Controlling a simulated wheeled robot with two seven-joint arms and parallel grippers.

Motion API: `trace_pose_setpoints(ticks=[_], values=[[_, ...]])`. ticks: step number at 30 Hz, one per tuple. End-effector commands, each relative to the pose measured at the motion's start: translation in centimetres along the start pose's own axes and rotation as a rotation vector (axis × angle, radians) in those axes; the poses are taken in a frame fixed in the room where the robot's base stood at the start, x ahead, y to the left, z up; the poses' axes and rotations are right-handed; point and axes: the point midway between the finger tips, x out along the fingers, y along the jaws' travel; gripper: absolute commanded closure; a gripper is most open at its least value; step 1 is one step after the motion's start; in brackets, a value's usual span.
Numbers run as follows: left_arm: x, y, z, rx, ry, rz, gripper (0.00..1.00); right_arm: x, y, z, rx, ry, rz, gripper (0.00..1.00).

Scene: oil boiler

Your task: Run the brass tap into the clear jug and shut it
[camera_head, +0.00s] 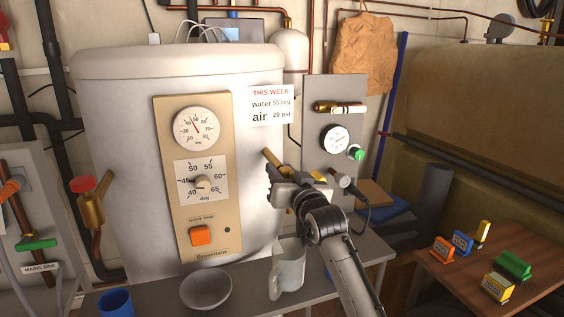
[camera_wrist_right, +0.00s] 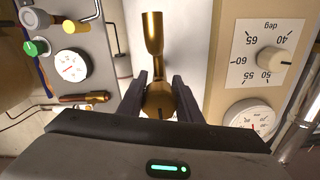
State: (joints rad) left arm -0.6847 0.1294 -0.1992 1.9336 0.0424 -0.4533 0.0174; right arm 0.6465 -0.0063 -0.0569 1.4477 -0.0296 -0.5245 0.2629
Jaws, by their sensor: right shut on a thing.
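The brass tap (camera_head: 271,158) sits low on the right side of the white boiler, partly hidden by my right gripper. My right gripper (camera_head: 279,180) is at the tap. In the right wrist view the brass piece (camera_wrist_right: 154,40) runs to a rounded body between the two dark fingers of the gripper (camera_wrist_right: 158,94), which are shut on it. The clear jug (camera_head: 288,268) stands upright on the grey bench below the gripper, partly covered by my right arm. Whether any liquid runs or is in the jug I cannot tell. My left gripper is not in view.
A grey bowl (camera_head: 206,291) and blue mug (camera_head: 116,302) stand left of the jug. Another brass tap with a red handle (camera_head: 84,184) is on the boiler's left. A gauge panel (camera_head: 318,95) rises behind my gripper. Several colored blocks lie on the wooden table (camera_head: 446,278) at right.

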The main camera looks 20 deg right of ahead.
Motion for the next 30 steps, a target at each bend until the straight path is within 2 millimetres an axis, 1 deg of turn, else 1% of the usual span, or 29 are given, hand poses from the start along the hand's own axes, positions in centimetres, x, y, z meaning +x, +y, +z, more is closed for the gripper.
trace_pose_setpoints(ticks=[1, 3, 11, 12, 14, 15, 25, 28, 30], values=[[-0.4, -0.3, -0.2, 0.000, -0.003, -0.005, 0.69, 0.0, -0.2, -0.2, 0.038, -0.002, -0.001, 0.91], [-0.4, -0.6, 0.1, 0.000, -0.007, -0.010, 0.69, 0.0, -0.1, -0.1, 0.067, -0.001, 0.000, 0.91], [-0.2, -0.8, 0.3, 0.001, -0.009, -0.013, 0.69, 0.0, 0.0, 0.0, 0.074, 0.001, -0.001, 0.91], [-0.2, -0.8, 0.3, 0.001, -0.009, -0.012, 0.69, 0.0, 0.0, 0.0, 0.073, 0.001, -0.001, 0.67], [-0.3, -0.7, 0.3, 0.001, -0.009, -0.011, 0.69, 0.0, 0.0, 0.0, 0.073, 0.001, -0.001, 0.56], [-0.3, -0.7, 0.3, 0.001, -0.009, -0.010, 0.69, 0.0, 0.0, 0.0, 0.072, 0.001, -0.001, 0.50], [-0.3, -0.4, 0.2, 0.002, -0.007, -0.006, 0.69, -0.1, 0.0, 0.0, 0.069, 0.001, 0.000, 0.50], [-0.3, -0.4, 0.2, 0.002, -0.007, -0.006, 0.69, -0.8, 0.0, 0.1, 0.069, 0.001, 0.000, 0.50], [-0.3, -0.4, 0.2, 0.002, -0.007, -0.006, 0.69, -1.6, 0.0, 0.1, 0.069, 0.002, 0.000, 0.50]])
